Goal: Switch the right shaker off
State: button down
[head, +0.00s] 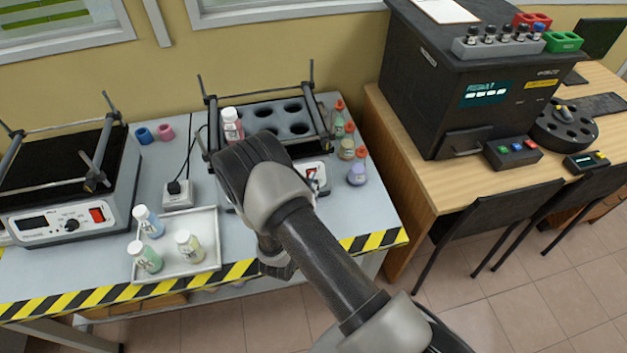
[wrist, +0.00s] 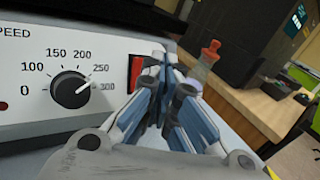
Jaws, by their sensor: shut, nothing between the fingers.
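The right shaker (head: 268,118) stands on the grey bench, with a dark rack of round holes on top and one white-and-red bottle (head: 232,125) in it. My arm hides much of its front in the head view. In the wrist view its front panel (wrist: 30,60) shows a black speed knob (wrist: 70,89) with its pointer between 250 and 300. The red switch (wrist: 135,72) is right of the knob, partly hidden by my fingers. My gripper (wrist: 168,62) is shut and empty, its fingertips close in front of the switch. I cannot tell whether they touch it.
The left shaker (head: 70,185) has its own red switch. A white tray (head: 205,225) holds three bottles in front. Several small bottles (head: 357,173) stand just right of the right shaker. A black analyser (head: 430,90) sits on the wooden desk.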

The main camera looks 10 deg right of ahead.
jog(key=shift+s+r, duration=0.2)
jog(key=shift+s, duration=0.1)
jog(key=s+r+p, duration=0.1)
jog(key=s, duration=0.1)
jog(key=s+r+p, duration=0.2)
dwell(0.5)
dwell(0.4)
